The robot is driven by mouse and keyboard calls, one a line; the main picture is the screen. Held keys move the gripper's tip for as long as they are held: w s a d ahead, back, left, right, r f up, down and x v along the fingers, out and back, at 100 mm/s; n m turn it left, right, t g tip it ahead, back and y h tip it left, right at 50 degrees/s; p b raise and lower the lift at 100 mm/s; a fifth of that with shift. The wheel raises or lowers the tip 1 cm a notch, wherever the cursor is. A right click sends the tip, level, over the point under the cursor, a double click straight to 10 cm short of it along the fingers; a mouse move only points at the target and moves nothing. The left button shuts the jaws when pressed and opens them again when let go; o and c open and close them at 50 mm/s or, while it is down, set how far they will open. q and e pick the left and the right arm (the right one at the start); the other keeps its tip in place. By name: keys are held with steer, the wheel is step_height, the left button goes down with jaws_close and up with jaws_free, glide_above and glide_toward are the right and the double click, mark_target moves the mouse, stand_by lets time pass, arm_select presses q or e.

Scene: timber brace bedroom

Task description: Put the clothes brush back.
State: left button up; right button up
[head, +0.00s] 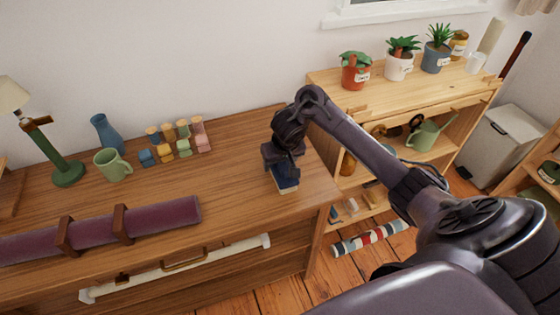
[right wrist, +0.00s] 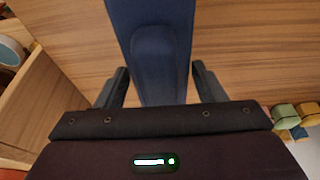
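The clothes brush (head: 287,184) has a dark blue back and a pale bristle side facing down. It is at the right end of the wooden dresser top (head: 230,190). My right gripper (head: 284,165) points down and is shut on the brush. I cannot tell whether the bristles touch the wood. My arm and gripper hide part of the brush. My left gripper is not in view.
Small coloured blocks (head: 178,140), a green mug (head: 112,165), a blue vase (head: 109,134) and a green lamp (head: 62,165) stand left on the dresser. A purple roll (head: 160,217) lies along its front. A plant shelf (head: 400,90) stands at right. The dresser's middle is clear.

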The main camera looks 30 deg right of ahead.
steer(key=shift+o, duration=1.1)
steer(key=shift+r, duration=0.15)
steer(key=p+v, duration=0.9)
steer(key=v, duration=0.1)
steer(key=shift+r, duration=0.4)
steer(key=shift+s+r+p, duration=0.35)
steer(key=shift+r+p, duration=0.15)
steer(key=shift+r, duration=0.1)
